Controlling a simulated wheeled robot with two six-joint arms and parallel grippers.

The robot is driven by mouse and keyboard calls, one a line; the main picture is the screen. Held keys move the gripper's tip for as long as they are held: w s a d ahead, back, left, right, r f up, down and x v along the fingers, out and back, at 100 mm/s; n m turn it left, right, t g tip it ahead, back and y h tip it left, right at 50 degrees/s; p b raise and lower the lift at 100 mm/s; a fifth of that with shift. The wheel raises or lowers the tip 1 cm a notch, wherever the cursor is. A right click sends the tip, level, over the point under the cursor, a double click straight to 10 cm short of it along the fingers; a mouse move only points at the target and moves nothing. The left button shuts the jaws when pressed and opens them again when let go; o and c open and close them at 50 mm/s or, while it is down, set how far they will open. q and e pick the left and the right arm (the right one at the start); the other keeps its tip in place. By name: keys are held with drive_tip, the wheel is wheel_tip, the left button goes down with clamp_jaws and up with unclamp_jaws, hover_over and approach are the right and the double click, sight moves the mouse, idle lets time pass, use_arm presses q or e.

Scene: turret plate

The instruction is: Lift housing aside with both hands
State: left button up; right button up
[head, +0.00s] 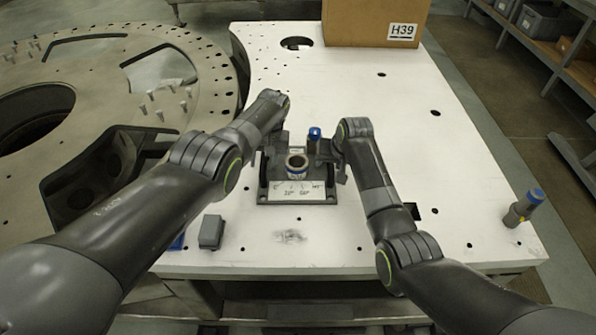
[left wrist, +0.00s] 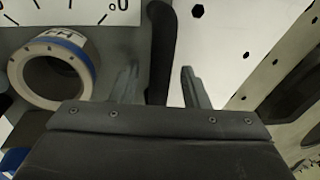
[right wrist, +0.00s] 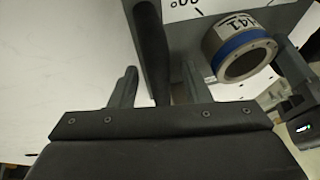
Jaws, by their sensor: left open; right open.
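The housing (head: 275,185) is a dark grey block on the white table, with a white scale label on its front and a round blue-banded ring (head: 297,164) on it. My left gripper (head: 267,152) is at its left side. In the left wrist view, its open fingers (left wrist: 160,85) stand either side of a dark bar handle (left wrist: 162,40), with gaps. My right gripper (head: 342,166) is at its right side. In the right wrist view, its open fingers (right wrist: 156,88) also stand either side of a dark bar (right wrist: 152,45). The housing rests level; its rear is partly hidden.
A cardboard box marked H39 (head: 375,22) stands at the back of the white table (head: 455,205). A large round metal plate (head: 215,80) is at left. The table's right half is mostly clear.

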use_arm(q)
clamp_jaws()
use_arm(e)
clamp_jaws()
use_arm(q)
drive_tip(key=shift+a, duration=0.1)
use_arm(e)
drive_tip(key=shift+d, duration=0.1)
idle(0.9)
use_arm(q)
drive_tip(key=shift+w+r, duration=0.1)
drive_tip(key=shift+r, duration=0.1)
use_arm(e)
drive_tip(key=shift+r, duration=0.2)
use_arm(q)
drive_tip(key=shift+w, duration=0.1)
use_arm(e)
drive_tip(key=shift+w, duration=0.15)
